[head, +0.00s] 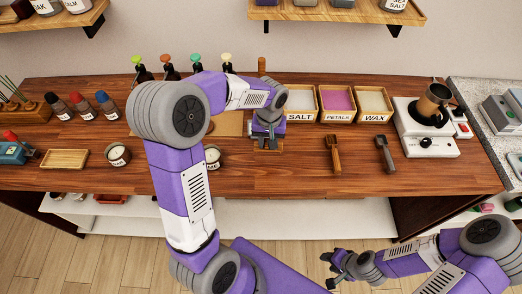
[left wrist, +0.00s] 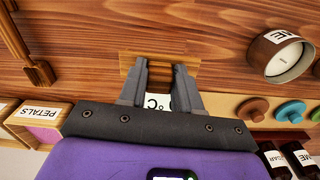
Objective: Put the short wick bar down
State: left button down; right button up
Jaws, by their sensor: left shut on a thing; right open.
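My left gripper (left wrist: 160,70) points down at the wooden table (head: 290,180) in the left wrist view. Its two fingers are shut on a small wooden piece (left wrist: 174,74), which I take for the short wick bar. Most of it is hidden between the fingers. A light wooden edge shows just beyond the fingertips, and I cannot tell whether it touches the piece. In the head view the left gripper (head: 267,143) is low over the table in front of the salt box, largely covered by its own wrist. My right gripper (head: 335,268) is open and empty in front of the table.
Salt, petals (head: 338,101) and wax (head: 373,102) boxes stand behind. Two scoops (head: 334,154) lie to the right, near a white heater (head: 425,138) with a pot. A labelled tin (left wrist: 284,55) is near the left gripper.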

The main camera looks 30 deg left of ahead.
pick_arm(q)
notch_tip(320, 180, down, 2)
jog(key=shift+w+f, duration=0.15)
jog(key=shift+f, duration=0.05)
jog(key=shift+f+b, duration=0.45)
jog(key=shift+f, duration=1.45)
jog(key=shift+r, duration=0.1)
jog(key=c, duration=0.8)
grip_release()
jog(key=shift+f, duration=0.2)
jog(key=shift+r, duration=0.15)
